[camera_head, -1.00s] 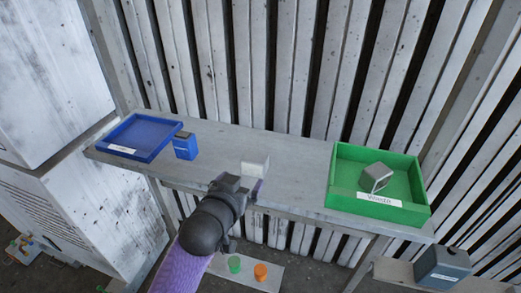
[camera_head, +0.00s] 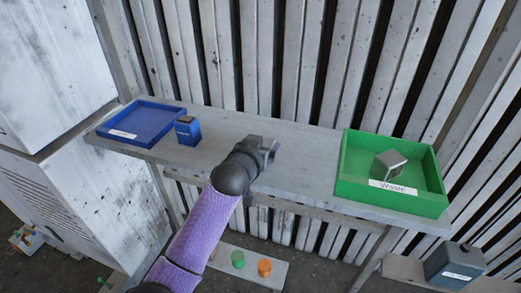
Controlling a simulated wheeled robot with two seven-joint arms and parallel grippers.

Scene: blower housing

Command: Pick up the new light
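My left gripper (camera_head: 268,150) is over the middle of the grey shelf, its arm coming up from below. I cannot tell whether its fingers are open or shut. The pale block seen there earlier does not show clearly now; the gripper covers that spot. A small blue box (camera_head: 187,132) with a dark top stands on the shelf to the left of the gripper, apart from it. Nothing in view is readably marked as the new light. A grey metallic cube (camera_head: 389,165) lies tilted in the green waste tray (camera_head: 440,195). My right gripper is not in view.
An empty blue tray (camera_head: 140,124) lies at the left end of the shelf (camera_head: 310,160). Below are a green piece (camera_head: 238,259) and an orange piece (camera_head: 264,267) on a low board. A grey box (camera_head: 455,266) stands at lower right. A slatted wall rises behind the shelf.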

